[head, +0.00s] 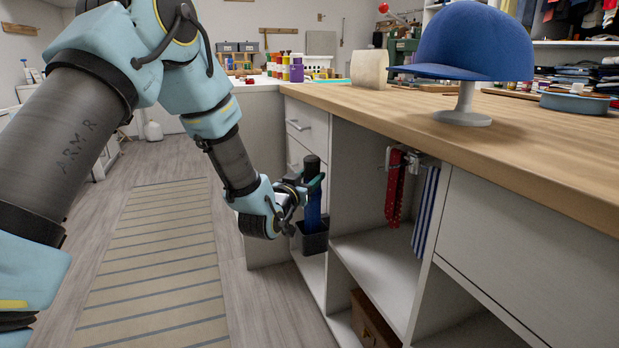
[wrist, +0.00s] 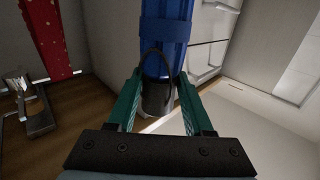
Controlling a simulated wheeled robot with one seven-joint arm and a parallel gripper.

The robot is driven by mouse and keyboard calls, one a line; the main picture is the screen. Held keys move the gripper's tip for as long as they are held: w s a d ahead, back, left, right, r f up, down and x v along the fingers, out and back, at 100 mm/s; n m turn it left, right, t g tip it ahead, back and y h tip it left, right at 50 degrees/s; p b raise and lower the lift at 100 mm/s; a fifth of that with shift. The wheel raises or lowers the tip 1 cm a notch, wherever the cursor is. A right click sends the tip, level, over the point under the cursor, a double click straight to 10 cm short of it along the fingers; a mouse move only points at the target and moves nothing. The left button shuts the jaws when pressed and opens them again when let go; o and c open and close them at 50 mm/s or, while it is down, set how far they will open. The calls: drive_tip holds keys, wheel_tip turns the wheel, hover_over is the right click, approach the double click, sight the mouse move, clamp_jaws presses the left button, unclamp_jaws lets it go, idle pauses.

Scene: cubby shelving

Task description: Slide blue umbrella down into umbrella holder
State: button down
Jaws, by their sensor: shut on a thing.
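The blue umbrella (head: 313,212) stands roughly upright with its black handle (head: 312,166) on top. My gripper (head: 314,183) is shut on it near the handle. In the wrist view, the green fingers of my gripper (wrist: 160,76) lie on either side of the dark handle, and the blue umbrella (wrist: 166,28) runs up to the picture's top edge. The dark umbrella holder (head: 315,242) is directly below, at the front of the cubby. The blue part reaches the holder's rim; its lower tip is hidden, so its depth inside cannot be told.
A red dotted tie (head: 394,190) and a striped tie (head: 425,210) hang in the cubby to the right. A brown box (head: 373,322) sits on the lower shelf. A blue cap (head: 475,42) stands on the wooden counter (head: 400,100).

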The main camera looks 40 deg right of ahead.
drive_tip(key=shift+r, duration=0.1)
drive_tip(key=shift+c, duration=1.1)
unclamp_jaws()
drive_tip(key=v, duration=1)
drive_tip(key=shift+a, duration=0.4)
drive_tip(key=shift+s, duration=0.1)
